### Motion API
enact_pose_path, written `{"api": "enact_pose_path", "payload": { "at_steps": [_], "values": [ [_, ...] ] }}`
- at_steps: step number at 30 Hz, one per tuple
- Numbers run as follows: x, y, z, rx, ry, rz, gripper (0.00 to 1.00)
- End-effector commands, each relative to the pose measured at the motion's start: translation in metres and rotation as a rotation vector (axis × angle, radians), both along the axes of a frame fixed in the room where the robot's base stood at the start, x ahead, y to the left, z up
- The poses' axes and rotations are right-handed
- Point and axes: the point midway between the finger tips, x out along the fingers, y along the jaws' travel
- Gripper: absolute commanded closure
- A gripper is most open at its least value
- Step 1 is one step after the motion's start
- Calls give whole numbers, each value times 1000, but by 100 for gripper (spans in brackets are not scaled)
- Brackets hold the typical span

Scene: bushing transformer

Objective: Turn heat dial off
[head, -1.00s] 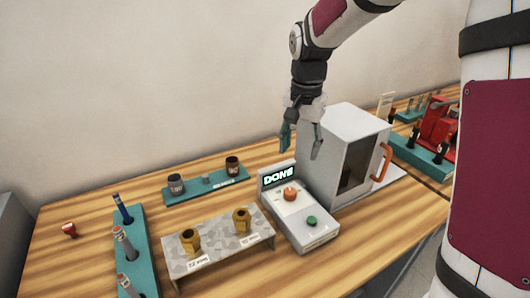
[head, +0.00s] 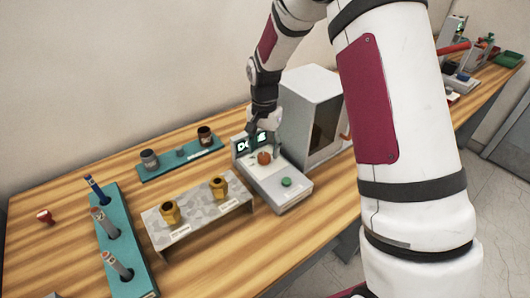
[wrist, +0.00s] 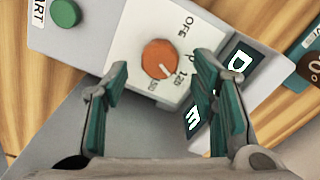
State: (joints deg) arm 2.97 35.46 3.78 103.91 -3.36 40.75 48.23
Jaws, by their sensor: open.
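The heat dial (head: 264,158) is a round orange knob on a grey control box (head: 290,200). In the wrist view the dial (wrist: 160,59) has a white pointer mark directed down toward the high-number side of its scale, away from the "OFF" label (wrist: 187,26). My gripper (head: 264,146) is above the control box, close to the dial. In the wrist view my gripper's teal fingers (wrist: 165,85) are spread, with the dial beyond and between their tips. I cannot tell whether they touch it.
A green button (head: 286,182) is on the same box, and a lit display (head: 250,143) stands behind the dial, partly hidden. A white oven (head: 310,110) stands close on the right. A stand with brass parts (head: 200,212) is on the left.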

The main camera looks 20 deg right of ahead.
Motion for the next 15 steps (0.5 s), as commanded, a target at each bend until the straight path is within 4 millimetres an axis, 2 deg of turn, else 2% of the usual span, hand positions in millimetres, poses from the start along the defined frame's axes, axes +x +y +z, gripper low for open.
{"api": "enact_pose_path", "payload": {
  "at_steps": [6, 15],
  "values": [
    [0, 0, -22, 0, 1, -1, 48],
    [0, 0, -26, 0, -1, -1, 48]
  ]
}}
